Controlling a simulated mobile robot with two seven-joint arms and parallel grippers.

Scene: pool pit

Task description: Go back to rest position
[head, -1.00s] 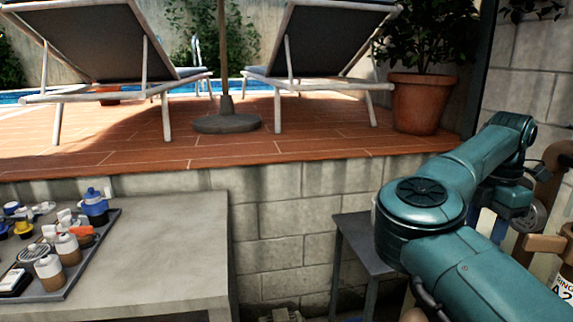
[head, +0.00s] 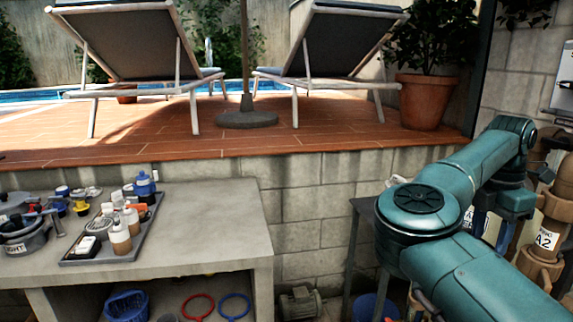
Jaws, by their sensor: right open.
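My right arm (head: 460,170) comes in from the lower right, bent, with its elbow toward the middle of the head view. My right gripper (head: 500,228) hangs at the arm's far end, pointing down, partly hidden behind the forearm. It is open, and I see nothing held in it. It is close to brown pipework at the right. My left arm and gripper are not in view.
A concrete bench (head: 215,215) stands at left, with a grey tray (head: 85,258) of bottles. Below are a blue basket (head: 127,306), a red ring (head: 198,307) and a blue ring (head: 234,306). A block wall (head: 310,190) rises behind. Tagged pipework (head: 545,240) stands right.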

